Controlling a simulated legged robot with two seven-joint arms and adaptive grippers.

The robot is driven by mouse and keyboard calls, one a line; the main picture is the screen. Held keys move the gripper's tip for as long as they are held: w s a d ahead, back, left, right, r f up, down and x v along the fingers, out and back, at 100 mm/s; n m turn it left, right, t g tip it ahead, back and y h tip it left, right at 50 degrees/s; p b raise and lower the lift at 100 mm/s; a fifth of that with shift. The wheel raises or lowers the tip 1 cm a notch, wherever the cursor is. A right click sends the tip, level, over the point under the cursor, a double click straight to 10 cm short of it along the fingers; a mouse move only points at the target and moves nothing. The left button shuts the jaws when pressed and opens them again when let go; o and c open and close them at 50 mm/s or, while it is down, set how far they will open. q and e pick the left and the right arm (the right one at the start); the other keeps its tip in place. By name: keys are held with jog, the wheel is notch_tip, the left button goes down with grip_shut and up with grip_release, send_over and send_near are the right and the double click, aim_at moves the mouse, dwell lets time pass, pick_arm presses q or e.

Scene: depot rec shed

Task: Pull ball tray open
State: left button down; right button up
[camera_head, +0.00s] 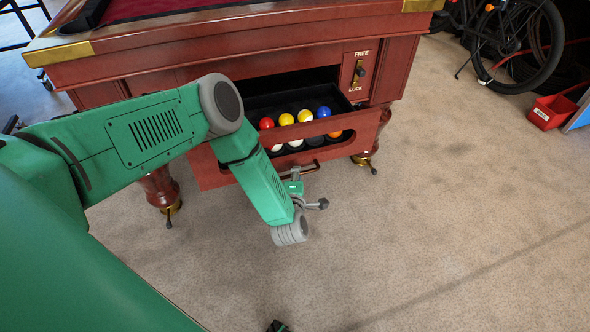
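The ball tray (228,176) is a red-brown wooden drawer in the front of the pool table (150,62). It stands out from the table, and its black inside shows. Several balls (286,119), red, yellow, blue and white among them, lie in it, some seen through the slot in its front. A dark handle (312,166) is low on the tray front. My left gripper (296,174) is at this handle, small and partly hidden by my green forearm. I cannot tell whether its fingers are closed on the handle. My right gripper cannot be made out.
The speckled floor in front and to the right is clear. Turned table legs (162,190) stand on either side of the tray. A bicycle (515,45) and a red bin (551,112) are at the far right. A small dark piece shows at the bottom edge.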

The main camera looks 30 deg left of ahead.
pick_arm(q)
jog(key=shift+s+d+f, duration=0.2)
jog(key=shift+s+d, duration=0.1)
pick_arm(e)
jog(key=shift+d+f, duration=0.1)
jog(key=shift+d, duration=0.2)
pick_arm(q)
jog(key=c, duration=1.6)
grip_release()
jog(key=shift+w, duration=0.1)
jog(key=shift+a, duration=0.15)
pick_arm(e)
jog(key=shift+a, duration=0.2)
pick_arm(q)
jog(key=v, duration=1.2)
jog(key=shift+w, duration=0.1)
